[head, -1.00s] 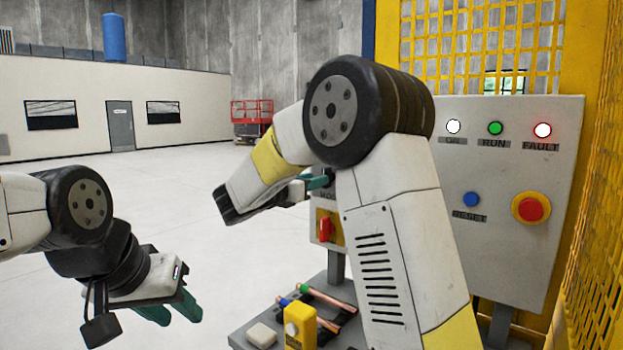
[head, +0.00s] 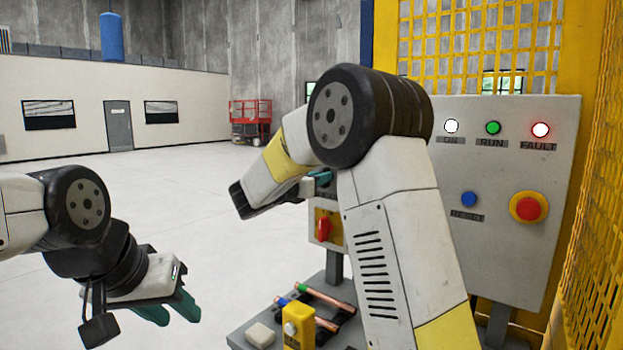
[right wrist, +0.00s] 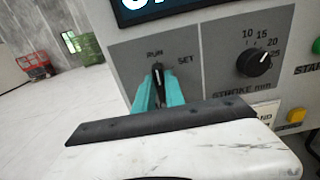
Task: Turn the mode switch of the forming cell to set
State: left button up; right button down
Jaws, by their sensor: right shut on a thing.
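The mode switch (right wrist: 158,82) is a black knob with a white mark on the grey panel, between the labels RUN and SET in the right wrist view. Its mark points up, close to RUN and away from SET. My right gripper (right wrist: 159,92) has its teal fingers on both sides of the knob, shut on it. In the head view the right gripper (head: 320,178) is at the panel, and my own arm hides most of the switch area. My left gripper (head: 170,308) hangs empty at the lower left, its teal fingers apart.
The stroke dial (right wrist: 256,62) is right of the switch, below a screen (right wrist: 165,8). A red rotary handle (head: 323,228) sits below the panel. A bench (head: 245,325) holds copper tubes (head: 330,302) and a yellow block (head: 298,326). Yellow mesh (head: 590,230) bounds the right.

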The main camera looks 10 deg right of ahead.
jog(key=shift+m, duration=0.3)
jog(key=m, duration=1.1)
jog(key=shift+s+d+f, duration=0.1)
jog(key=shift+s+f, duration=0.05)
jog(key=shift+s, duration=0.05)
jog(key=shift+m, duration=0.3)
jog(key=c, duration=1.4)
grip_release()
jog(key=v, duration=0.7)
jog(key=shift+s+a, duration=0.3)
